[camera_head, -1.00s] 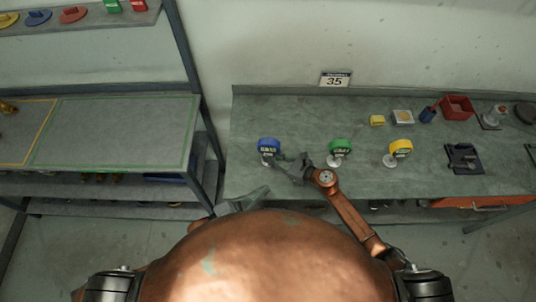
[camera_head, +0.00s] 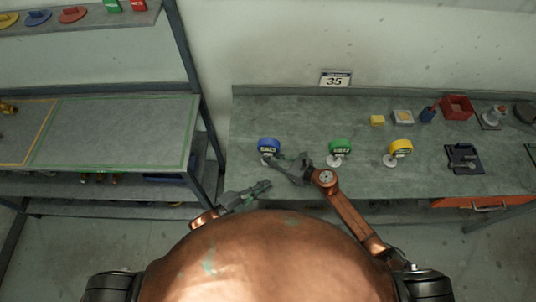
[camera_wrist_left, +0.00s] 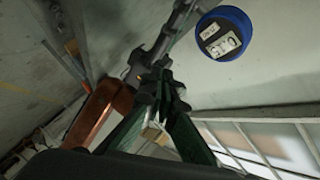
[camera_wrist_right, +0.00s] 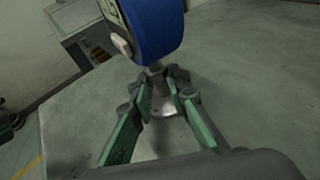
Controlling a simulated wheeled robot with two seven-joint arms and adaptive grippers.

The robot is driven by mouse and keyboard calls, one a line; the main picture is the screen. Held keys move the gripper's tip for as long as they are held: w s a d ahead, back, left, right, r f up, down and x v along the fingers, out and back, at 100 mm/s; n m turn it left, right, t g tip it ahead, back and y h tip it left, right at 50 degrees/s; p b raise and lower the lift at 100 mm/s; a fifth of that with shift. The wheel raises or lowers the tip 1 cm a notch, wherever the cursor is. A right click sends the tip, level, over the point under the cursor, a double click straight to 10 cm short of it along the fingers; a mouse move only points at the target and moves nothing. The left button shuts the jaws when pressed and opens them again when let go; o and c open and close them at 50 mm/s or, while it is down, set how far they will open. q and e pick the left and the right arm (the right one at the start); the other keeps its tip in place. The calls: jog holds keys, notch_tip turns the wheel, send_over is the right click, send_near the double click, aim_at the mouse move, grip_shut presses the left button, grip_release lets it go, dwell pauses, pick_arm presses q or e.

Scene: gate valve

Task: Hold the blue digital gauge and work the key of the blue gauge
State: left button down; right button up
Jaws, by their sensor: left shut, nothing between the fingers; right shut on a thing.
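The blue digital gauge (camera_head: 268,146) stands upright at the left of the bench, on a stem with a pale round base. My right gripper (camera_head: 274,164) is shut on its stem, below the round body; the right wrist view shows the fingers (camera_wrist_right: 160,85) around the stem. A pale button-like key (camera_wrist_right: 121,45) sticks out of the gauge's side there. My left gripper (camera_head: 267,185) is shut and empty, in front of and below the gauge, apart from it. In the left wrist view its closed fingertips (camera_wrist_left: 165,80) lie below and left of the gauge's face (camera_wrist_left: 222,35).
A green gauge (camera_head: 340,147) and a yellow gauge (camera_head: 400,149) stand to the right on the bench (camera_head: 300,115). A red bin (camera_head: 457,106) and small parts sit farther right. A shelf rack (camera_head: 120,130) stands to the left. The bench behind the blue gauge is clear.

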pick_arm(q)
jog(key=shift+w, duration=0.1)
jog(key=shift+w+d, duration=0.2)
jog(key=shift+w, duration=1.95)
jog(key=shift+w+d, duration=0.15)
jog(key=shift+w, duration=2)
jog(key=shift+w, duration=0.15)
jog(key=shift+w, duration=0.3)
jog(key=shift+w, duration=0.35)
jog(key=shift+s, duration=0.8)
jog(key=shift+s+a, duration=0.2)
jog(key=shift+s, duration=2.3)
